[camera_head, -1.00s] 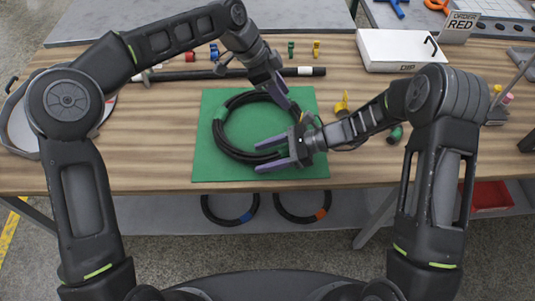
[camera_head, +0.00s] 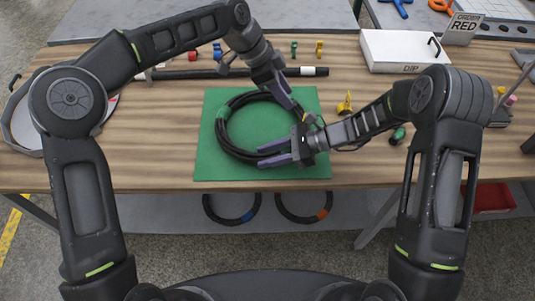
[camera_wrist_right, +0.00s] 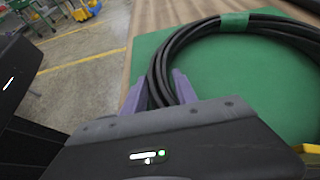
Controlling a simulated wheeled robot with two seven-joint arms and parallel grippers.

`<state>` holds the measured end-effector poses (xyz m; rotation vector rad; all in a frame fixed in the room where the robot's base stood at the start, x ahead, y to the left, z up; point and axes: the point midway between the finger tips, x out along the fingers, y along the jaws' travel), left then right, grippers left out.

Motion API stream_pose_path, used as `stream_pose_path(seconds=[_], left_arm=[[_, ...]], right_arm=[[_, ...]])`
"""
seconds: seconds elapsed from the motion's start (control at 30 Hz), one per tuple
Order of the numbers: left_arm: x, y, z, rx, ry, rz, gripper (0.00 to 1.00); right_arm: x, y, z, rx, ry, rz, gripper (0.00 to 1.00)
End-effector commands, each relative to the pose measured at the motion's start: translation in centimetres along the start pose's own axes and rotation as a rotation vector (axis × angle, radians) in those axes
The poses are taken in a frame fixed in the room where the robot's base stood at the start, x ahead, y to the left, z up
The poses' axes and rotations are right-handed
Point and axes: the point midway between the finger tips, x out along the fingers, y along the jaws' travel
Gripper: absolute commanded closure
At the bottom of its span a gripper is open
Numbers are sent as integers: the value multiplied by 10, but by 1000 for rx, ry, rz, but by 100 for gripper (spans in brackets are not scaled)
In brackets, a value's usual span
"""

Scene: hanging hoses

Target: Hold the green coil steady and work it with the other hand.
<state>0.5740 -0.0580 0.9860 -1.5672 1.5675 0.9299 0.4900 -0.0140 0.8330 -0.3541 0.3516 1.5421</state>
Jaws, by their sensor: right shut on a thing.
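The green coil is a black hose wound in a ring (camera_head: 226,142) with a green band (camera_head: 220,115) on its left side. It lies flat on a green mat (camera_head: 205,165). It also shows in the right wrist view (camera_wrist_right: 160,65), with the band (camera_wrist_right: 234,22) at the top. My right gripper (camera_head: 272,153) is shut on the coil at its near right part; the wrist view shows the hose between its purple fingers (camera_wrist_right: 158,92). My left gripper (camera_head: 287,95) is at the coil's far right side. Its fingers hide that part, and I cannot tell whether they grip.
A black rod (camera_head: 200,74) lies behind the mat. A white box (camera_head: 400,52) stands at the back right, and a yellow part (camera_head: 344,104) lies right of the mat. Two more coils (camera_head: 228,215) (camera_head: 303,213) hang below the table's front edge. The tabletop left of the mat is mostly clear.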

Motion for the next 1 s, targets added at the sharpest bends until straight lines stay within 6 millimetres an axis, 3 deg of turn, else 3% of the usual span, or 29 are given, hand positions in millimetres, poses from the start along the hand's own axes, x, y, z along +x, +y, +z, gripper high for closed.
stream_pose_path(seconds=[0.57, 0.6, 0.87, 1.0], left_arm=[[0, 0, 0, 0, 0, 0, 64], [0, 0, 0, 0, 0, 0, 64], [0, 0, 0, 0, 0, 0, 64], [0, 0, 0, 0, 0, 0, 64]], right_arm=[[0, 2, -2, 7, 2, 1, 100], [0, 2, -2, 7, 2, 1, 64], [0, 1, -2, 4, 1, 1, 43], [0, 1, -1, 3, 1, 0, 41]])
